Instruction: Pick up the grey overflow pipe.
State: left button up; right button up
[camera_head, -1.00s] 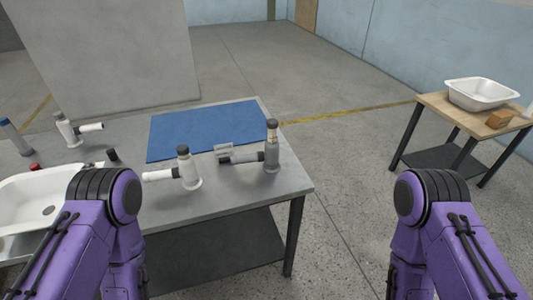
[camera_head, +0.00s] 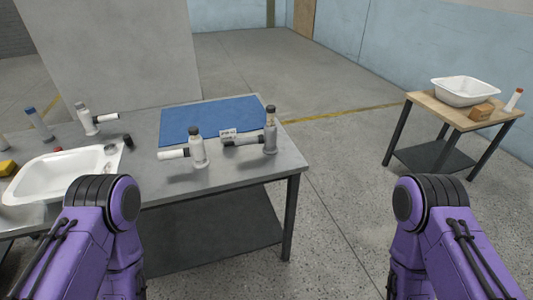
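A grey overflow pipe (camera_head: 270,137) stands upright near the right end of the grey table (camera_head: 240,178), with a dark cap on top and a side branch pointing left. A small white label (camera_head: 228,133) shows at that branch. A similar white pipe (camera_head: 198,152) with a dark cap and a white branch stands to its left. Another white pipe (camera_head: 87,121) stands at the back left. Both my purple arms reach in from the bottom edge, apart from the pipes. Neither gripper can be seen.
A white tub shell (camera_head: 70,170) lies on the table's left part. A blue mat (camera_head: 215,119) covers the back. A wooden side table (camera_head: 440,108) at the right holds a white basin (camera_head: 465,91), a brown block (camera_head: 480,112) and a red-capped bottle (camera_head: 514,99). Open floor lies between the tables.

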aim_at(269, 138)
jog(key=u, duration=0.75)
jog(key=i, duration=0.55)
jog(key=z, duration=0.95)
